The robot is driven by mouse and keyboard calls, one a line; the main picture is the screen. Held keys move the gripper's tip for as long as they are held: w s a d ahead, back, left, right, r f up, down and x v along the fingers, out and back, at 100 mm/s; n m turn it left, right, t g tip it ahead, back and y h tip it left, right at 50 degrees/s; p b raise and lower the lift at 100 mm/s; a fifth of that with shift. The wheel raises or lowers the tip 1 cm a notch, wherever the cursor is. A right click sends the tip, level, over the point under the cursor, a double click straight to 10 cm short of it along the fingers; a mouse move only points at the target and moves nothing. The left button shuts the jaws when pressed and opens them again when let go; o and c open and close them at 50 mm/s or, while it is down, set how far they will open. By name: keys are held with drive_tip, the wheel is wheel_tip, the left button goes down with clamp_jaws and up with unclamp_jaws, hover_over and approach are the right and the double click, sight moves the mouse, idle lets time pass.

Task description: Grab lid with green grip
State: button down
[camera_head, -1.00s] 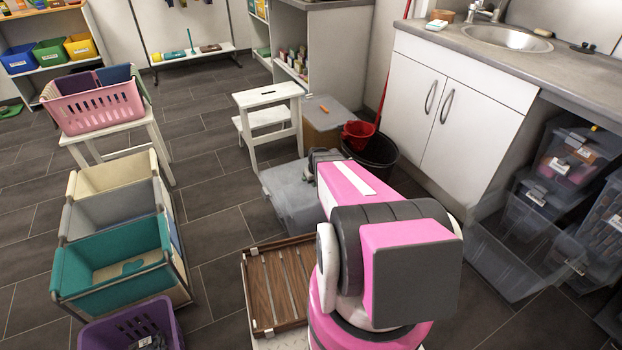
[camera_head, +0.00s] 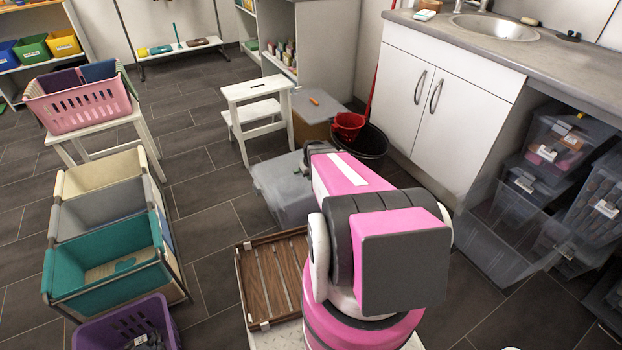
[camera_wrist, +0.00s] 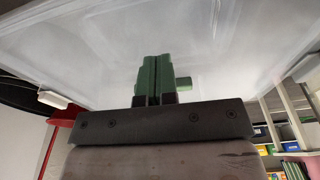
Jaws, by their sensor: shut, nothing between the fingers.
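The lid with the green grip is a grey, translucent lid (camera_head: 275,186) on a low box in the middle of the head view, partly hidden by my arm. In the wrist view a pale translucent panel (camera_wrist: 235,45), apparently this lid, fills the upper part. A short green piece (camera_wrist: 184,82), apparently its grip, sticks out to the right behind my fingers. My gripper (camera_wrist: 154,58) has its two green fingers together with nothing between them, close to the grip. I cannot tell whether they touch it. The gripper is mostly hidden in the head view.
A second box with a grey lid and orange grip (camera_head: 314,101) stands behind, beside a white step stool (camera_head: 254,92). A wooden slatted tray (camera_head: 265,285) lies in front. Fabric bins (camera_head: 105,270) stand left.

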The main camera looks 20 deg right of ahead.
drive_tip(key=w, duration=0.3)
drive_tip(key=w+a, duration=0.1)
drive_tip(key=w, duration=0.2)
drive_tip(key=w+f, duration=0.1)
drive_tip(key=w, duration=0.2)
drive_tip(key=shift+a, duration=0.25)
drive_tip(key=shift+f, duration=0.3)
drive_tip(key=shift+f, duration=0.1)
